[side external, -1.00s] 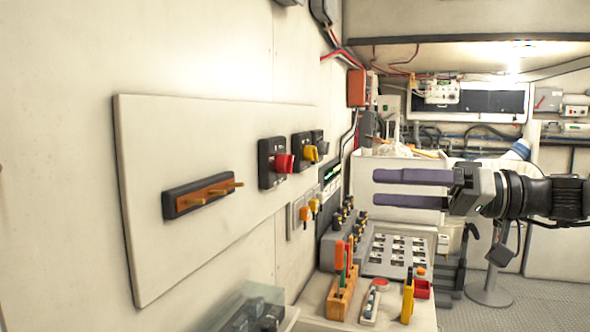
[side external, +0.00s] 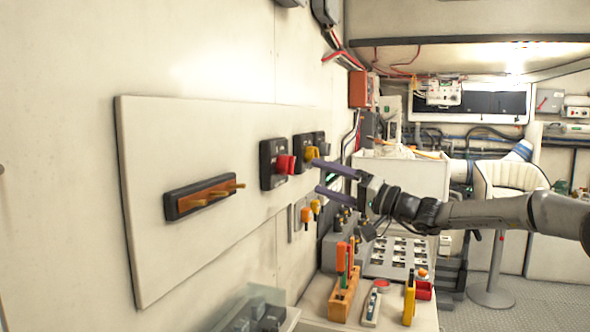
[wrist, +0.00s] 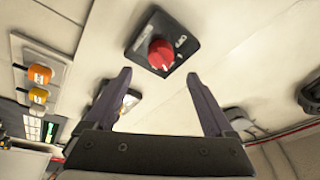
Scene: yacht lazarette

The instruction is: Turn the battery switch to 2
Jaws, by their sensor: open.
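The red rotary knob (side external: 285,164) sits on a dark square plate on the white wall panel (side external: 160,260). In the wrist view the red knob (wrist: 160,54) shows beyond my fingertips, with small white markings on its plate (wrist: 184,42); they are too small to read surely. I cannot tell its setting. My gripper (side external: 318,176) is open and empty, its two purple fingers pointing left at the panel, apart from the red knob. In the wrist view my gripper (wrist: 164,82) has its fingers spread below the knob. A yellow knob (side external: 311,153) on a dark plate is close to the upper fingertip.
A dark bar with an orange strip and pegs (side external: 204,194) is on the panel at left. Orange knobs (wrist: 39,74) sit on a pale plate. Below are a wooden tool holder (side external: 343,296), a yellow-handled tool (side external: 409,300) and a console (side external: 397,255).

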